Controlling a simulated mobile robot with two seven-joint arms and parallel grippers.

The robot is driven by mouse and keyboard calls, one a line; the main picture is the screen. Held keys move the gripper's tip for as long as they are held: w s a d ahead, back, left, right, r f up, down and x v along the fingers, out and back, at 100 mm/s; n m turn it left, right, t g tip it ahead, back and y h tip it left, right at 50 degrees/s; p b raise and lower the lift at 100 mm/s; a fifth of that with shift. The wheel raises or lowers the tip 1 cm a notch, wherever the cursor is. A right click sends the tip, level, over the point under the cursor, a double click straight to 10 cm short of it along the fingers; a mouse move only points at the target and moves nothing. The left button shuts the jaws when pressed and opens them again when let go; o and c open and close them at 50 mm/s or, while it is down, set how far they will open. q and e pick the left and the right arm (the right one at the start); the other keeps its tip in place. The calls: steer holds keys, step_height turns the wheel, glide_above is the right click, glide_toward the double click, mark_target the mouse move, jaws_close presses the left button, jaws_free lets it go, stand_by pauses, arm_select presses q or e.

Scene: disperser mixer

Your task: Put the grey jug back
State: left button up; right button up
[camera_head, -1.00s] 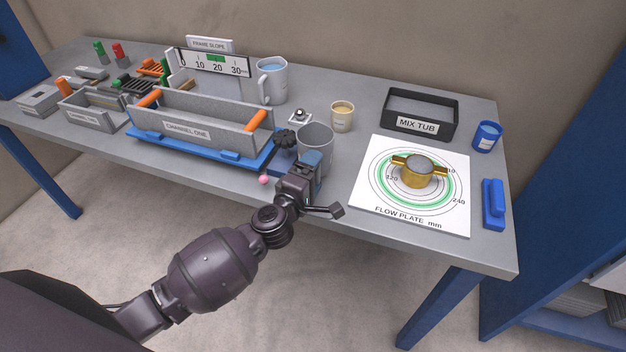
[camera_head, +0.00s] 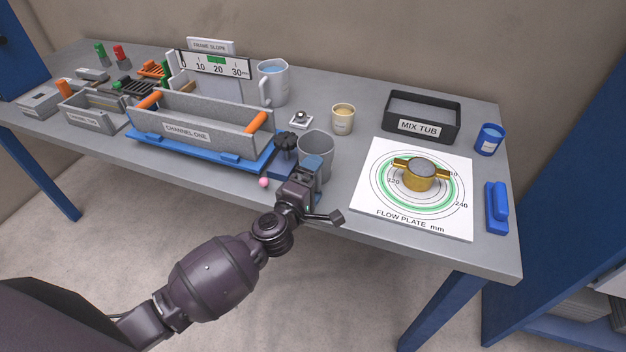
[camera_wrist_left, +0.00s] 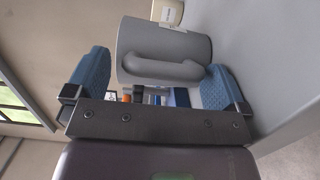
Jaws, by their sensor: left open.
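The grey jug (camera_head: 317,145) stands on the table near its front edge, just beyond my left gripper (camera_head: 313,168), which covers its lower part in the head view. In the left wrist view the grey jug (camera_wrist_left: 165,45) appears lying sideways, with its handle facing the camera between the two blue finger pads. My left gripper (camera_wrist_left: 157,82) is open, with a finger on either side of the handle and no grip on it. Whether a pad touches the jug cannot be told. My right gripper is not in view.
The grey channel box (camera_head: 190,130) on its blue base is left of the jug. A beige cup (camera_head: 342,120) and a jug of blue liquid (camera_head: 273,85) stand behind. The white flow plate (camera_head: 405,215) with a brass piece (camera_head: 418,178) lies right. A pink ball (camera_head: 263,182) is near the edge.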

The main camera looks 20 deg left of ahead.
arm_select(q)
steer(key=s+a+f+m+h, duration=0.2)
steer(key=s+m, duration=0.5)
steer(key=s, duration=0.9)
steer(key=s+a+f+m+g+y, duration=0.5)
steer(key=s+a+f+m, duration=0.3)
steer(key=s+f+m, duration=0.2)
step_height(320, 180, down, 2)
steer(key=shift+s+a+f+g+p, duration=0.1)
steer(key=shift+s+a+g+p, duration=0.25)
steer(key=shift+g, duration=0.35)
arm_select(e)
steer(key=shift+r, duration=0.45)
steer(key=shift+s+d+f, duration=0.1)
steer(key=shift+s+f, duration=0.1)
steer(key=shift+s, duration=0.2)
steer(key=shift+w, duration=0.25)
